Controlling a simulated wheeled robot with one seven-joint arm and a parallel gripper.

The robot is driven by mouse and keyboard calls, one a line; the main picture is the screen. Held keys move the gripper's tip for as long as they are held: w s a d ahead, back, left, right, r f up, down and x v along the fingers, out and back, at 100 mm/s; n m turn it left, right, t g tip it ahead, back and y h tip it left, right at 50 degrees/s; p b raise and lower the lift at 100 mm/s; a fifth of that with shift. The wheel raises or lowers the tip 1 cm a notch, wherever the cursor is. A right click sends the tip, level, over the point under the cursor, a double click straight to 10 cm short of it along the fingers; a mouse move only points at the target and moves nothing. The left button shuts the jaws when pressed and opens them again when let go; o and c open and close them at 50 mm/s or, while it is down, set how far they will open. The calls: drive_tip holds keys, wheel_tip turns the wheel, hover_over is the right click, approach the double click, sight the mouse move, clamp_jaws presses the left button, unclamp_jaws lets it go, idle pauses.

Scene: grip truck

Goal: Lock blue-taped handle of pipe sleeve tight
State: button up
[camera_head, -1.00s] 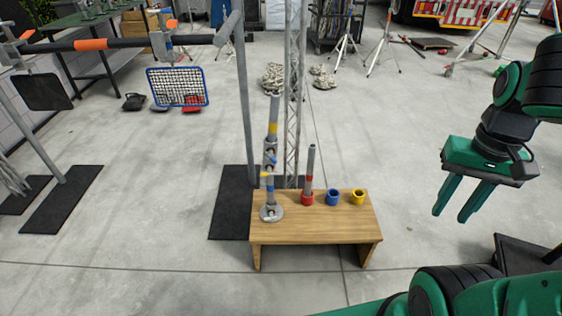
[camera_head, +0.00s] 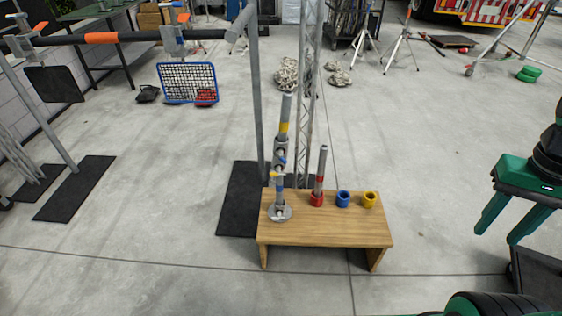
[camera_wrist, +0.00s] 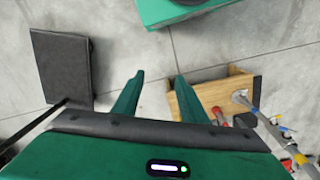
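The pipe sleeve (camera_head: 280,158) is a grey clamp fitting on an upright pipe (camera_head: 285,115) with yellow and blue tape bands. The pipe stands in a round metal base on the wooden bench (camera_head: 325,233). Small blue and yellow marks show at the sleeve; which one is the taped handle is too small to tell. My gripper (camera_head: 495,228) is at the right, well apart from the bench, with its two green fingers spread and empty. In the wrist view, the open fingers (camera_wrist: 158,95) point toward the floor, and the pipe (camera_wrist: 268,125) lies off to the right.
A shorter pipe (camera_head: 321,170) stands in a red cup on the bench, beside a blue cup (camera_head: 343,199) and a yellow cup (camera_head: 369,200). A metal truss (camera_head: 306,100) and a grey post (camera_head: 256,100) rise behind. Floor between bench and gripper is clear.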

drive_tip(key=w+a+f+n+t+h, duration=0.15)
drive_tip(key=w+f+n+h, duration=0.25)
drive_tip(key=w+f+n, duration=0.5)
drive_tip(key=w+a+f+n+h, duration=0.35)
drive_tip(key=w+f, duration=0.25)
drive_tip(key=w, duration=0.6)
drive_tip(key=n+t+y, duration=0.7)
drive_tip(key=n+t, duration=1)
drive_tip(key=n, duration=1.2)
approach(280, 159)
drive_tip(key=w, duration=0.9)
drive_tip(key=shift+w+d, duration=0.1)
drive_tip(key=shift+d, duration=0.05)
